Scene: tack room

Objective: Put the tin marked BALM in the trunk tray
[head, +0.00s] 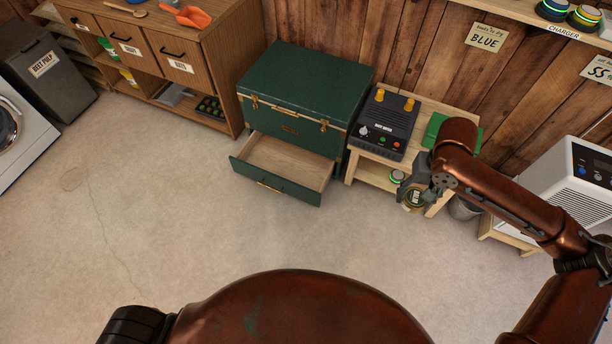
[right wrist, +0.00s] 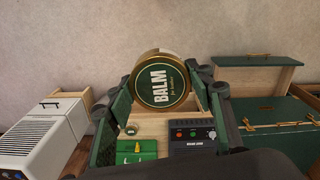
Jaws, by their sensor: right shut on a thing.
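The tin marked BALM (head: 413,203) is round, dark green and gold. It fills the middle of the right wrist view (right wrist: 163,80), with its label facing that camera. My right gripper (head: 417,188) is shut on the tin, with a finger on each side of it. It holds the tin in front of the small wooden table, to the right of the trunk. The green trunk (head: 305,85) stands against the wall with its lid closed. Its trunk tray (head: 285,160), a pulled-out wooden drawer, looks empty. My left gripper is not in view.
The wooden table (head: 440,112) beside the trunk carries a dark charger unit (head: 385,122) with yellow knobs and a green case (head: 437,130). A white appliance (head: 575,185) stands at the right. A wooden cabinet (head: 165,60) is to the left. The floor before the trunk is clear.

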